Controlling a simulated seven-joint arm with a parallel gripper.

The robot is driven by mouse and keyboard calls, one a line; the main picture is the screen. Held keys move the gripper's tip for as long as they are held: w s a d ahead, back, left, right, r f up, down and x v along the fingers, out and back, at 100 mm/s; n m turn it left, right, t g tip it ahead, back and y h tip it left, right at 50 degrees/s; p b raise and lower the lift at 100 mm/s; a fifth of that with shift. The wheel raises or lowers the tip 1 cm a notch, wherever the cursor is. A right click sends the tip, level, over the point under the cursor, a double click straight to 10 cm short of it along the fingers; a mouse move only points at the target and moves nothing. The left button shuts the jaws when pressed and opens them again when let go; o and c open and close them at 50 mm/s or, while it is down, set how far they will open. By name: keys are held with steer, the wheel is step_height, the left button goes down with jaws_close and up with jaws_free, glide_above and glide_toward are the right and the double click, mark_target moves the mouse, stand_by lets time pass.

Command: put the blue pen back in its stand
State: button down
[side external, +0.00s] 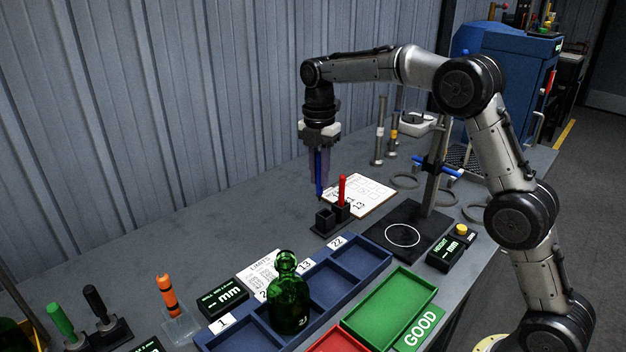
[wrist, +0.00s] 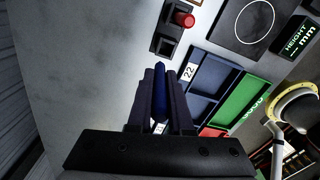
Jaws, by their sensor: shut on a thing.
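The blue pen (side external: 319,180) hangs upright in my gripper (side external: 320,172), which is shut on it. Its lower end is just above the dark pen stand (side external: 325,220). The stand has an empty square slot and another slot that holds a red pen (side external: 342,190). In the wrist view the blue pen (wrist: 160,95) lies between the two fingers of my gripper (wrist: 160,100). The stand (wrist: 166,42) shows beyond the pen tip there, with the red pen (wrist: 184,19) in its far slot. The exact gap between pen tip and slot is hard to tell.
A clipboard (side external: 366,194) lies behind the red pen. A blue compartment tray (side external: 365,262) with a green bottle (side external: 288,295) is in front, beside a green GOOD tray (side external: 390,308). A height gauge base (side external: 405,236) stands to the right. The bench left of the stand is clear.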

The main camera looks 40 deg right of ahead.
steer(key=shift+s+d+f+n, duration=0.3)
steer(key=shift+f+n, duration=0.2)
steer(key=shift+n, duration=0.3)
steer(key=shift+s+d+f+n, duration=0.2)
steer(key=shift+d+f+n, duration=0.2)
steer(key=shift+n, duration=0.4)
steer(key=shift+f, duration=2.95)
steer(key=c, duration=0.8)
jaws_free()
steer(key=shift+o, duration=0.2)
